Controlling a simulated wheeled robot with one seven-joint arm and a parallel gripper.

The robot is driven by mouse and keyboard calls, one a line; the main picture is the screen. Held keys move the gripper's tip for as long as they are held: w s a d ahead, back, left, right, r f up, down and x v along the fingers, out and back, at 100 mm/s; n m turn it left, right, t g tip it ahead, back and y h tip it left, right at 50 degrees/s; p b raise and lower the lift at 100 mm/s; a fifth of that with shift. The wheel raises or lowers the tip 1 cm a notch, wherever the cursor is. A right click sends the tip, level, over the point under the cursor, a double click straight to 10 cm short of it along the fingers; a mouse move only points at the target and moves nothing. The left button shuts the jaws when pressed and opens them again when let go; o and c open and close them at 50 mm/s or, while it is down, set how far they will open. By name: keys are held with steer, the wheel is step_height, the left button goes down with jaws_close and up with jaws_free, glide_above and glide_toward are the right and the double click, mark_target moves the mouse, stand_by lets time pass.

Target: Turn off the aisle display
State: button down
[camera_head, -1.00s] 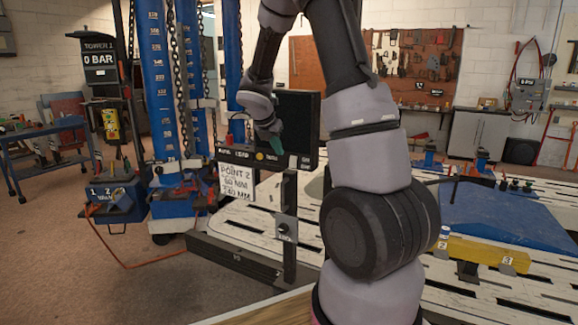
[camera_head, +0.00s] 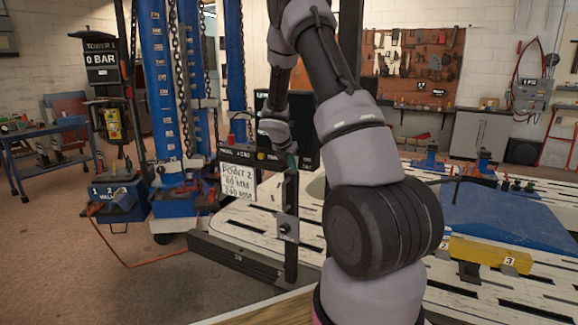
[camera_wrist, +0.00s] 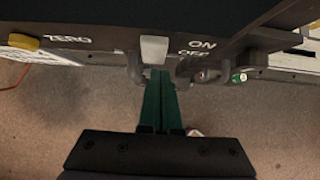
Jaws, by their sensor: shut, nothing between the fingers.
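The aisle display is a black box (camera_head: 304,112) on a post, with a control ledge along its bottom; my arm hides much of its screen. In the wrist view the ledge (camera_wrist: 105,43) shows a yellow ZERO button (camera_wrist: 24,41) at left and a light grey switch piece (camera_wrist: 154,48) beside the ON and OFF lettering. My gripper (camera_wrist: 158,75) has green fingers closed together, empty, with tips just below the grey piece. I cannot tell whether they touch it. In the head view my gripper (camera_head: 291,158) is at the right part of the ledge.
Blue lift columns (camera_head: 155,80) with chains stand at left. A slotted white bench (camera_head: 465,295) carries a yellow block (camera_head: 490,254) and a blue plate (camera_head: 510,215). The floor at front left is mostly open.

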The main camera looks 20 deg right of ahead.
steer(key=shift+d, duration=0.1)
steer(key=shift+w+d+f, duration=0.25)
steer(key=shift+d+f, duration=0.05)
steer(key=shift+f, duration=0.05)
steer(key=shift+r, duration=0.1)
steer(key=shift+r, duration=0.7)
